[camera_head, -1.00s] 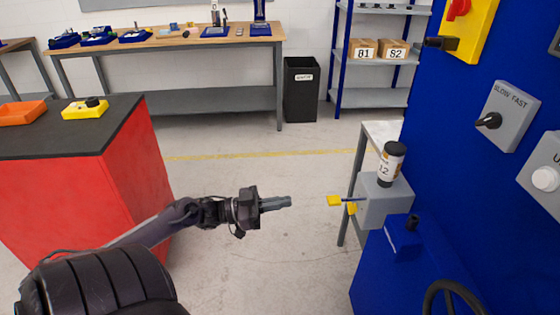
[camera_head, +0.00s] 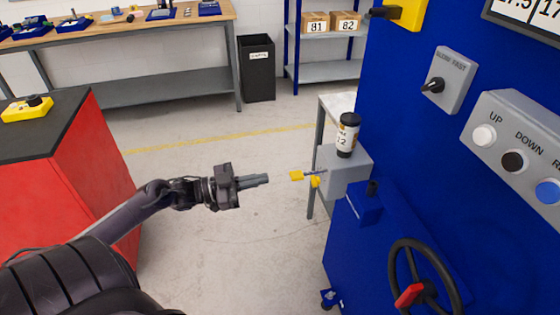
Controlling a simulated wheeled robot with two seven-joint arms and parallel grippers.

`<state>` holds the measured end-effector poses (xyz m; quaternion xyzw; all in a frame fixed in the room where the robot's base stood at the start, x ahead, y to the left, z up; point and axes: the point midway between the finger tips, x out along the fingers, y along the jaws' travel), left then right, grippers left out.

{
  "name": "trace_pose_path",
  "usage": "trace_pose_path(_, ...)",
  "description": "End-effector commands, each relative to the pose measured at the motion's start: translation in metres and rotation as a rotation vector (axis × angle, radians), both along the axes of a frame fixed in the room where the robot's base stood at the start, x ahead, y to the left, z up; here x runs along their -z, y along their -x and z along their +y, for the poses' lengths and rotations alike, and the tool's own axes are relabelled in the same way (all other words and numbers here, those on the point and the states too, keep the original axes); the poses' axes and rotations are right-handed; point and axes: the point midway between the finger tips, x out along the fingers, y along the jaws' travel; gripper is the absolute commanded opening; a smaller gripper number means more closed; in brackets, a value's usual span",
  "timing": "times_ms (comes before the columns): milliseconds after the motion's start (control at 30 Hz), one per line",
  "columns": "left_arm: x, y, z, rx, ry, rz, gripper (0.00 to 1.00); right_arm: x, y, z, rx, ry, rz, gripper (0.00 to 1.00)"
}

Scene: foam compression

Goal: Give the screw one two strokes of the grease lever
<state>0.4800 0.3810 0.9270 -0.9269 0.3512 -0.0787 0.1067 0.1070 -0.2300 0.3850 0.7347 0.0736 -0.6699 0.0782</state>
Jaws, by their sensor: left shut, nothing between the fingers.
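The grease lever is a thin bar with a yellow tip (camera_head: 296,176), sticking out to the left from a grey pump box (camera_head: 342,172) on the side of the blue machine. A second yellow piece (camera_head: 315,182) sits just beside the bar. A black and white cartridge (camera_head: 347,135) stands upright on the box. My left gripper (camera_head: 262,180) is shut and empty, pointing right, a short gap to the left of the yellow tip and apart from it. The screw cannot be made out. My right gripper is out of view.
The blue machine (camera_head: 385,130) fills the right, with a black handwheel (camera_head: 424,245), a speed switch (camera_head: 436,85) and a button panel (camera_head: 520,150). A red cabinet (camera_head: 85,170) stands left. A black bin (camera_head: 257,68) and workbench are behind. The floor between is clear.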

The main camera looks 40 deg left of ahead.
Motion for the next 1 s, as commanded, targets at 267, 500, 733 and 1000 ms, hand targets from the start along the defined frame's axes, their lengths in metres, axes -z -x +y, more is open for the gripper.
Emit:
trace_pose_path(267,-0.027,-0.042,-0.053,0.065,-0.629,-0.281,0.00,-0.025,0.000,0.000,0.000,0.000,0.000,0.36)
trace_pose_path(500,-0.045,-0.061,-0.081,0.204,-1.193,-0.572,0.00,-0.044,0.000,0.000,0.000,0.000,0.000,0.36)
trace_pose_path(733,-0.066,-0.071,-0.092,0.445,-1.771,-0.911,0.00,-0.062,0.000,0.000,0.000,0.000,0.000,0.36)
trace_pose_path(1000,-0.098,-0.074,-0.082,0.878,-2.369,-1.309,0.00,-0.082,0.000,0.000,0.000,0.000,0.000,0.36)
